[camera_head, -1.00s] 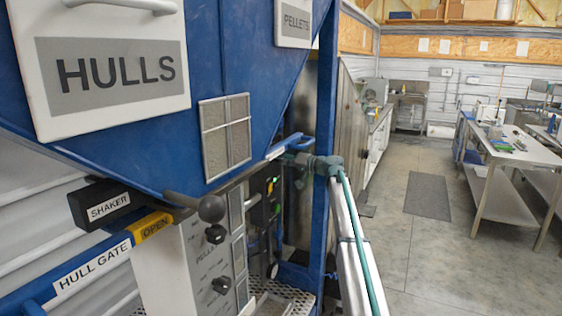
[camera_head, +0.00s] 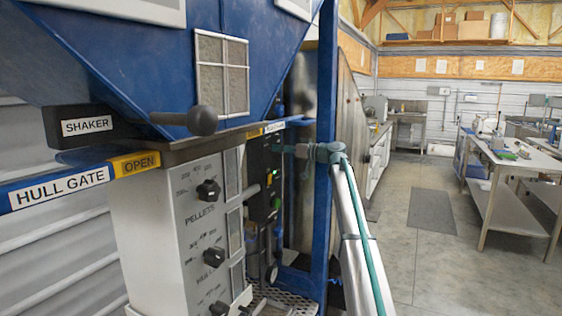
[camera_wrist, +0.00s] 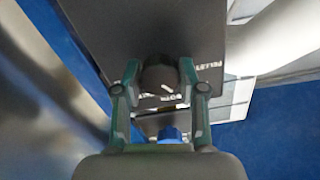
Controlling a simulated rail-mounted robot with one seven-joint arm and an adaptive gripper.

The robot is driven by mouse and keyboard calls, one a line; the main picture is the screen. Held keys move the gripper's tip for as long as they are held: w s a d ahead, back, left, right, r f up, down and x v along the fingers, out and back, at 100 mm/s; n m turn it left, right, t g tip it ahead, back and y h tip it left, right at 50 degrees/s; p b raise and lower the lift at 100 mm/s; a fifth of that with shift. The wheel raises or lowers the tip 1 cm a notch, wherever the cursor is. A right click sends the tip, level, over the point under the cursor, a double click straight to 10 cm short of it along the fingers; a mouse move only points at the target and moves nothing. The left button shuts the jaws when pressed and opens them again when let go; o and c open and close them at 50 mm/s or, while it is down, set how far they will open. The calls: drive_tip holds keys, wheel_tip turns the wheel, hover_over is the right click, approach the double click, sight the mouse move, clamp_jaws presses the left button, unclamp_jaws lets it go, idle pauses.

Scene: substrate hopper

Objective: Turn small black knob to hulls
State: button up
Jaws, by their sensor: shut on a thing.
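The small black knob (camera_wrist: 160,74) is on a dark panel (camera_wrist: 120,22) in the wrist view. It is round, with a short white mark on its lower edge. My gripper (camera_wrist: 158,85) has a green finger on each side of the knob and is shut on it. White lettering beside the knob partly shows, seemingly "PELLETS" at right and "BOTH" below. No "HULLS" label is readable by this knob. In the head view my gripper (camera_head: 284,150) reaches the dark control box (camera_head: 260,190) from the right; the knob cannot be made out there.
A grey panel (camera_head: 190,245) with larger black knobs stands left of the control box. A hull gate bar (camera_head: 100,175) and shaker box (camera_head: 95,128) are further left. A blue post (camera_head: 324,90) stands close to my arm. Open floor lies right.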

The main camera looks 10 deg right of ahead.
drive_tip(key=shift+f+n+b, duration=0.1)
drive_tip(key=shift+n+b, duration=0.4)
drive_tip(key=shift+b, duration=0.25)
drive_tip(key=o, duration=1.1)
drive_tip(key=shift+o, duration=0.2)
drive_tip(key=v, duration=1.2)
